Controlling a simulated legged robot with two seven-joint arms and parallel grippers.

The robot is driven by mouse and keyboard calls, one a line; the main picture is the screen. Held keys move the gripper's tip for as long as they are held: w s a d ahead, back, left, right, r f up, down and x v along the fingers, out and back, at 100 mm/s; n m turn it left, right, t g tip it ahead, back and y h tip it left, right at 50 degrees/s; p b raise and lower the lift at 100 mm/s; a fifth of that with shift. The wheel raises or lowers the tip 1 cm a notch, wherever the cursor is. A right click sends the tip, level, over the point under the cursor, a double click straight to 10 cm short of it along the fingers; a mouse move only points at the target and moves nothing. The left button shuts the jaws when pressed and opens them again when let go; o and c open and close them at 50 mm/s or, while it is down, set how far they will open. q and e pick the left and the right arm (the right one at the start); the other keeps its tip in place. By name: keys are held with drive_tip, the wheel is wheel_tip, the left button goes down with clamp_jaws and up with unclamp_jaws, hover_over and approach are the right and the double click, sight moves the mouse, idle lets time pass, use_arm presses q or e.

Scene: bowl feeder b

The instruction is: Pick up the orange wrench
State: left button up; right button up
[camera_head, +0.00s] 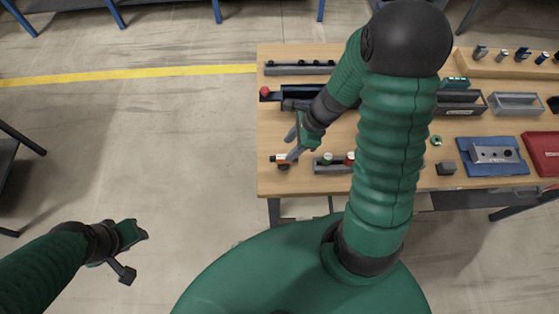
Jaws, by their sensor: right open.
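A small orange piece (281,158) shows at the front left corner of the wooden table. It is too small to tell clearly whether it is the orange wrench, and a dark part sits just below it. My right gripper (292,144) is open and points down over the front left part of the table. Its fingers are right beside the orange piece in the picture; I cannot tell whether they touch it. My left gripper (136,254) hangs over the floor at lower left, away from the table, with its fingers apart and nothing between them.
My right arm hides the table's middle.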

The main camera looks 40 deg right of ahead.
sight(283, 157)
wheel_tip(283, 157, down, 4)
drive_tip(key=shift+r, duration=0.25)
drive_tip(key=x, duration=0.3)
drive_tip(key=shift+w+a+f+b, duration=0.15)
drive_tip(key=shift+w+a+b, duration=0.05)
drive_tip(key=shift+a+b, duration=0.2)
drive_tip(key=shift+a, duration=0.3)
drive_tip(key=shift+c, duration=1)
drive_tip(key=shift+s+d, duration=0.1)
drive_tip(key=shift+d, duration=0.05)
drive_tip(key=c, duration=0.5)
drive_tip(key=shift+d, duration=0.35)
clamp_jaws()
use_arm(q)
drive_tip(key=shift+s+d+f, duration=0.15)
drive_tip(key=shift+d, duration=0.3)
drive_tip(key=shift+s+d+f, duration=0.1)
drive_tip(key=shift+d+f, duration=0.05)
drive_tip(key=shift+d, duration=0.25)
drive_tip(key=shift+a, duration=0.25)
use_arm(e)
drive_tip(key=shift+a, duration=0.3)
